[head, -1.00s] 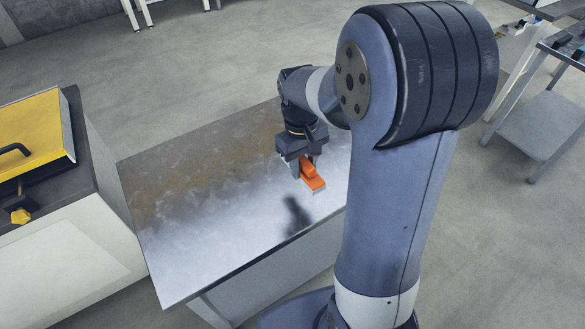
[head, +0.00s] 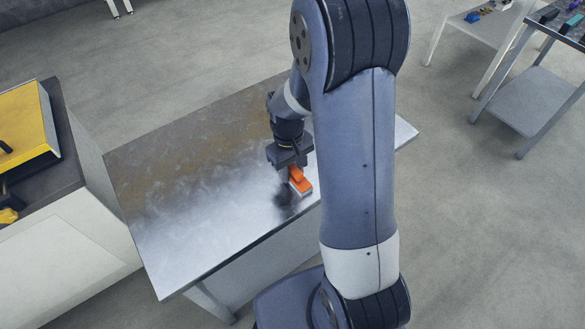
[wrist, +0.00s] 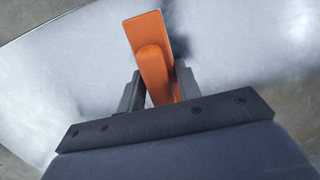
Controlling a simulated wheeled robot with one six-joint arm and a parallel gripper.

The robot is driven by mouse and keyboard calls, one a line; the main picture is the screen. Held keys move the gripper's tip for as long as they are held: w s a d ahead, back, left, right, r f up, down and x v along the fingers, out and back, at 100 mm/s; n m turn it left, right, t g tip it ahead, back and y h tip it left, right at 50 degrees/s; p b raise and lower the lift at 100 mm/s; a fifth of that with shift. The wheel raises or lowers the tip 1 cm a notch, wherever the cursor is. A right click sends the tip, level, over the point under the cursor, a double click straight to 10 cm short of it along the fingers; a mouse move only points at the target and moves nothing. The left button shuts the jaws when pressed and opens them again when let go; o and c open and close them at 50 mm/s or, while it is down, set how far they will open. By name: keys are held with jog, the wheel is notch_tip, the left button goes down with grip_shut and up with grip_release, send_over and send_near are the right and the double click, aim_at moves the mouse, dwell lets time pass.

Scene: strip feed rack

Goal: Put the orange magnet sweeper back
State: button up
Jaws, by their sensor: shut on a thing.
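The orange magnet sweeper (head: 300,182) is at the metal table, near its front edge. My gripper (head: 287,180) is shut on it from above. In the wrist view the sweeper (wrist: 152,62) sits between the two dark fingers of my gripper (wrist: 160,92), with its flat orange end reaching out past them. A dark shadow lies close beside it on the table, so it is low over the top or touching it; I cannot tell which. Part of the sweeper is hidden by the gripper.
The metal table (head: 190,190) is otherwise bare. A cabinet with a yellow-lidded machine (head: 25,125) stands at the left. At the upper right are a grey cart (head: 530,100) and a white table (head: 470,35) with small items. Open floor lies behind the table.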

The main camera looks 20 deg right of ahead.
jog(key=shift+f, duration=0.1)
jog(key=o, duration=0.9)
jog(key=shift+o, duration=0.2)
notch_tip(320, 180, up, 12)
jog(key=w, duration=0.1)
jog(key=shift+w+a, duration=0.2)
jog(key=shift+r, duration=0.2)
